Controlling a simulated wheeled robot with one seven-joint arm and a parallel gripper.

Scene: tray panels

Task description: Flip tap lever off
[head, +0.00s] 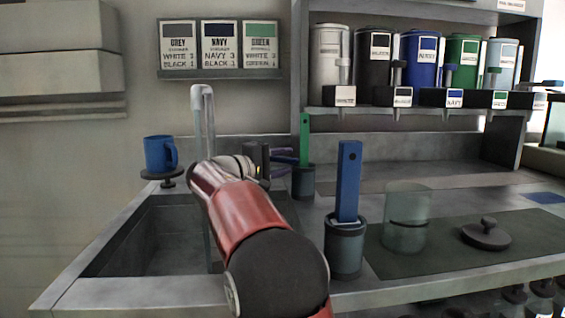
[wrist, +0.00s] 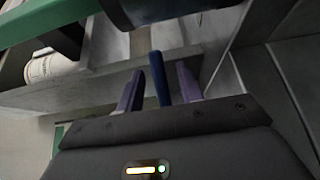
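The grey tap (head: 203,105) rises at the back of the sink, its tall spout bending over at the top. My arm crosses in front of the tap's lower part, and I cannot make out its lever in the head view. My gripper (head: 284,157) is right of the tap, pointing right, close to the green-handled paddle (head: 305,140). In the wrist view the two purple fingers of my gripper (wrist: 160,88) stand apart. A narrow blue bar (wrist: 159,75) shows between them, with small gaps on both sides; I cannot tell what it is or how far off.
The sink (head: 165,245) lies below my arm. A blue mug (head: 160,153) sits on a small stand at left. A blue paddle (head: 348,180) stands in a dark holder (head: 345,248). A glass jar (head: 406,225) and dark lid (head: 486,233) are on the right counter. Canisters (head: 420,58) fill the shelf.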

